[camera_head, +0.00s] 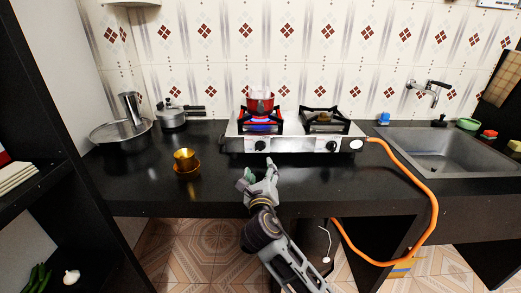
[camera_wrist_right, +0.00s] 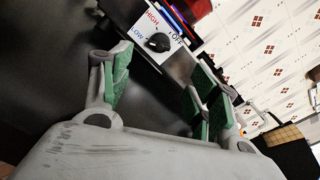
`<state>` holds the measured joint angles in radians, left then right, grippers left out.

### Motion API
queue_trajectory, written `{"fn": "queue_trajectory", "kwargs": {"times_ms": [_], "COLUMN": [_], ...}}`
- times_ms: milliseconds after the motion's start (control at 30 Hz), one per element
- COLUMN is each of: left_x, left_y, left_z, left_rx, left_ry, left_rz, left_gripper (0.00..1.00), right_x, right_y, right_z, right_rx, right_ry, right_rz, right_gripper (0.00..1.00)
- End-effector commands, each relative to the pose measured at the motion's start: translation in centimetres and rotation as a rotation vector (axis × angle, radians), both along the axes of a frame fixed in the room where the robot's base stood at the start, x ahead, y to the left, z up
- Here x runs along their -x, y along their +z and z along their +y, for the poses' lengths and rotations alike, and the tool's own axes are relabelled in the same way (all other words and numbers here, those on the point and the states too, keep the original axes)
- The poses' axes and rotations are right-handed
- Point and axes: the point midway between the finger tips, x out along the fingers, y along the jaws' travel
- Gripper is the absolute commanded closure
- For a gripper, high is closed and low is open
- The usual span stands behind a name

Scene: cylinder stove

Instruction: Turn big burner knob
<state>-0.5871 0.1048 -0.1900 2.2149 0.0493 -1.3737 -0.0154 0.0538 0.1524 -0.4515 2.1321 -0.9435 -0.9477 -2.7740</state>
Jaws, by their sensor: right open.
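A silver two-burner stove (camera_head: 292,146) stands on the black counter. Its left black knob (camera_head: 260,146) sits below the left burner, and its right knob (camera_head: 332,146) below the right burner. In the right wrist view a black knob (camera_wrist_right: 158,42) shows ahead between the fingers, on a white panel with HIGH, LOW and OFF labels. My right gripper (camera_head: 260,170) is open in front of the stove, just below the left knob and apart from it. Its green-padded fingers (camera_wrist_right: 164,64) are spread and empty. My left gripper is not in view.
A gold cup (camera_head: 185,160) is left of my gripper. An orange hose (camera_head: 413,178) runs from the stove's right end. The counter between cup and gripper is clear.

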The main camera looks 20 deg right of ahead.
Motion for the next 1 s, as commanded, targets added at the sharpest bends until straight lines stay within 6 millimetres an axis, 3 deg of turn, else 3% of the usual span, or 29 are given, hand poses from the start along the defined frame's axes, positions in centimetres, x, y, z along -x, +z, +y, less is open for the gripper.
{"fn": "queue_trajectory", "kwargs": {"times_ms": [467, 1000], "left_x": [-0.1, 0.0], "left_y": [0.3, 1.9], "left_z": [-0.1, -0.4], "left_rx": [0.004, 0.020], "left_ry": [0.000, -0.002], "left_rz": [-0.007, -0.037], "left_gripper": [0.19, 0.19], "right_x": [-1.3, -6.6], "right_y": [-0.1, -0.1], "right_z": [-0.3, -1.9], "right_rx": [-0.001, -0.001], "right_ry": [0.000, -0.001], "right_rz": [0.000, -0.001], "right_gripper": [0.39, 0.39]}}
